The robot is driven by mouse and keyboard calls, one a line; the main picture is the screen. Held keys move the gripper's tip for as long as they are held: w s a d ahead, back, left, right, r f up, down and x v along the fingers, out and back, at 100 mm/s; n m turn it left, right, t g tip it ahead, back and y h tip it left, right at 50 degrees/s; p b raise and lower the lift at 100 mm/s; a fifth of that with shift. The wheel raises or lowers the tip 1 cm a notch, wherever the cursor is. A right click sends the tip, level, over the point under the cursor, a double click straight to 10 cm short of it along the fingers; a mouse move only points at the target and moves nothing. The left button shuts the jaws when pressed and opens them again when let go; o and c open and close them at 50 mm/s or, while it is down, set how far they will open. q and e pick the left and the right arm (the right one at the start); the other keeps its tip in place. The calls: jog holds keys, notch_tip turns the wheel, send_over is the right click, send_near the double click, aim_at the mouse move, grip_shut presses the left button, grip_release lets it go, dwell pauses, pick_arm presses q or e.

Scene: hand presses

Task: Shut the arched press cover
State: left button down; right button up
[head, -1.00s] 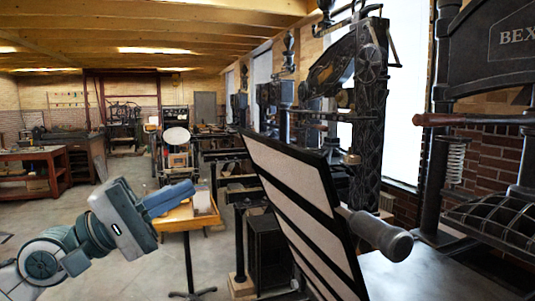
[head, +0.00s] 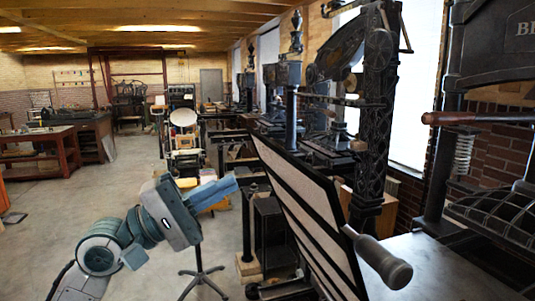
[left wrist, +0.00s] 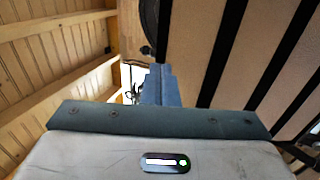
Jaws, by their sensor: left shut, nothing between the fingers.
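The press cover (head: 300,203) is a flat, cream panel with black stripes and a dark frame. My left gripper (head: 226,187) is left of the cover, with blue fingers shut together and empty. In the left wrist view the fingers (left wrist: 160,82) point up beside the cover, and I see no clear contact. My right gripper is out of view.
A flat grey press bed (head: 440,270) lies at the lower right, below the handle. A dark press with a red-brown bar (head: 480,118) stands at the right. A stand with a splayed base (head: 201,275) is below my left gripper. Open floor (head: 60,205) lies left.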

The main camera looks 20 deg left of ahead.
aim_at(285, 155)
pick_arm(q)
jog(key=shift+p+x, duration=2.35)
jog(key=shift+x, duration=1.95)
